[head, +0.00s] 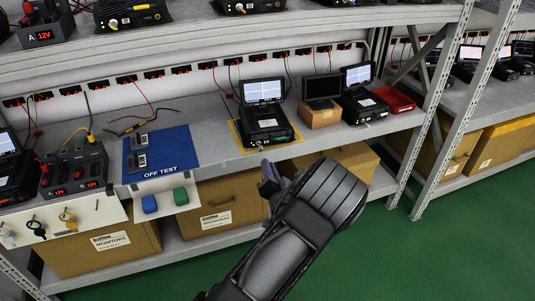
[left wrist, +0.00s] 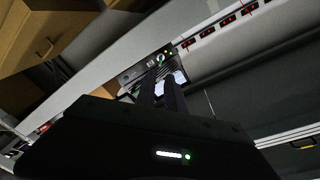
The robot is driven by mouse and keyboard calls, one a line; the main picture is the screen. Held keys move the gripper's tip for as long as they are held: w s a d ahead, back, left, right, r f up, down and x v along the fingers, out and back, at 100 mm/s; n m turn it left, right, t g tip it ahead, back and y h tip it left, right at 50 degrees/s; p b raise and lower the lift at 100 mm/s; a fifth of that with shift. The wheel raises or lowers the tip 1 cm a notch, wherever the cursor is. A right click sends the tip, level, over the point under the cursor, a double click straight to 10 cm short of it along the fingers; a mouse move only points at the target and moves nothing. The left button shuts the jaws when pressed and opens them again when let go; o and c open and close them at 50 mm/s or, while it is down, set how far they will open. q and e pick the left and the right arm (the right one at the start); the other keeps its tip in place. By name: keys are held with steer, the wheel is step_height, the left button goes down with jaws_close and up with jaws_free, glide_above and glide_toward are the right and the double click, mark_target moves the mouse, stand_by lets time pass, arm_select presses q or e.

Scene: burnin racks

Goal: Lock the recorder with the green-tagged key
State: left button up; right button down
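A black recorder (head: 265,125) with a lit screen stands inside a yellow outline on the middle shelf. Its front panel (left wrist: 150,68) shows in the left wrist view, with a small green spot (left wrist: 161,59) that I cannot identify. My left gripper (head: 268,180) is below and in front of the recorder, over the shelf's front edge. Its dark fingers (left wrist: 164,94) point toward the panel; whether they hold anything is unclear. A green tag-like piece (head: 181,196) and a blue one (head: 149,204) hang on a white plate under the mat; no key shows on either. My right gripper is out of view.
Keys with white (head: 8,237), dark (head: 39,229) and yellow (head: 67,217) tops hang on a plate at left. A blue OFF TEST mat (head: 178,143) lies left of the recorder. A small monitor on a carton (head: 321,114) and a red tray (head: 394,99) stand to its right.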

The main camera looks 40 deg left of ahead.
arm_select(q)
steer(key=shift+b+x, duration=0.4)
steer(key=shift+x, duration=3.55)
steer(key=shift+c, duration=0.2)
steer(key=shift+f, duration=0.1)
jaws_close()
